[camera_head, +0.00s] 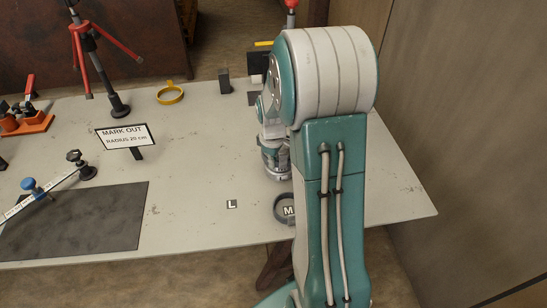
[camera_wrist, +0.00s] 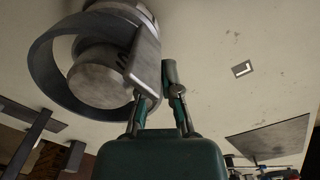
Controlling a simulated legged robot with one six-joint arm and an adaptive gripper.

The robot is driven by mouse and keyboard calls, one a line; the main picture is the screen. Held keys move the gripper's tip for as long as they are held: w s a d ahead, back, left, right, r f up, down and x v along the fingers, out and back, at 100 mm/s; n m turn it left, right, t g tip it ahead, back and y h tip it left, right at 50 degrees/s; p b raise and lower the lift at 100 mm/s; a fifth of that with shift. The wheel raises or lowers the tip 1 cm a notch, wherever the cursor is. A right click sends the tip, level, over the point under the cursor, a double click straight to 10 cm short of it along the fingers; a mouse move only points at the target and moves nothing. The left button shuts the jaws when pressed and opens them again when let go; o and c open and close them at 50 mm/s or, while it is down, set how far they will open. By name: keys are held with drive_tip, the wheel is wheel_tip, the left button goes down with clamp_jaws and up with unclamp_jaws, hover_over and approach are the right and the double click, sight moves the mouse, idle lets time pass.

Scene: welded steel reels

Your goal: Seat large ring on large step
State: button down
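In the wrist view a dark grey ring (camera_wrist: 43,78), which I take for the large ring, surrounds a pale grey stepped cylinder (camera_wrist: 98,82). The cylinder shows a wide round part and a narrower one. One fingertip is partly hidden by the wall. I cannot tell whether the ring rests on a step or is held above it.
An L label (camera_head: 232,204) lies bare on the table. A yellow ring (camera_head: 170,95), a MARK OUT sign (camera_head: 127,137) and a dark mat (camera_head: 75,225) are left. The table's right end looks clear.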

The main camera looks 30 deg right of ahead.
drive_tip(key=shift+f, duration=0.2)
idle(0.3)
drive_tip(key=shift+f, duration=1.85)
drive_tip(key=shift+s+f, duration=0.2)
drive_tip(key=shift+s, duration=0.1)
idle(0.5)
